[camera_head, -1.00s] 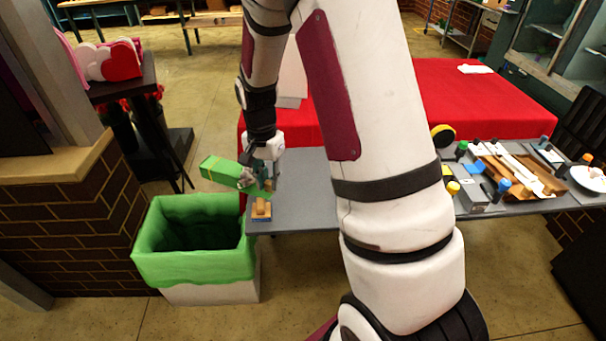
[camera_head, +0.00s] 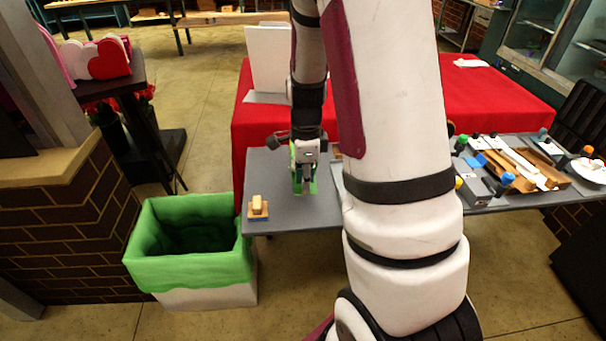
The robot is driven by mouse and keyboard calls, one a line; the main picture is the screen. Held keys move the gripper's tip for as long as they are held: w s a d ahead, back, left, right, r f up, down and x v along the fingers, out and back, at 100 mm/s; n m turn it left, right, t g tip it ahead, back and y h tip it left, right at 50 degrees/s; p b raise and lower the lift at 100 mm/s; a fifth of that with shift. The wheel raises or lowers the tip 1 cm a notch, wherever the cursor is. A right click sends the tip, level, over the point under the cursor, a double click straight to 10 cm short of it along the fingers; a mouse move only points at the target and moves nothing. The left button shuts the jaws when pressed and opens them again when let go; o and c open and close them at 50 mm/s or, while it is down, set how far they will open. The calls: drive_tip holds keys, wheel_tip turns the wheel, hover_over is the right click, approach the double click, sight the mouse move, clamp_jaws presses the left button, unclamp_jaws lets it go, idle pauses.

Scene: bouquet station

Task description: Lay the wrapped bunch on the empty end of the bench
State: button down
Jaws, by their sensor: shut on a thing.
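The wrapped bunch (camera_head: 298,187) is a green bundle at the left end of the grey bench (camera_head: 268,170). Only part of it shows; my gripper and arm hide the rest. My gripper (camera_head: 306,178) is shut on it, pointing down over the bench. I cannot tell whether the bunch touches the bench top.
A bin with a green liner (camera_head: 150,262) stands at the bench's left end. Bottles and a cardboard tray (camera_head: 540,172) crowd the right end. A red-covered table (camera_head: 490,95) with a white board (camera_head: 268,60) stands behind. My arm hides the bench's middle.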

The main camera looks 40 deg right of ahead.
drive_tip(key=shift+f+b, duration=1.5)
drive_tip(key=shift+f, duration=1.55)
drive_tip(key=c, duration=1)
unclamp_jaws()
drive_tip(key=shift+r+p, duration=2.4)
drive_tip(key=shift+r, duration=1.15)
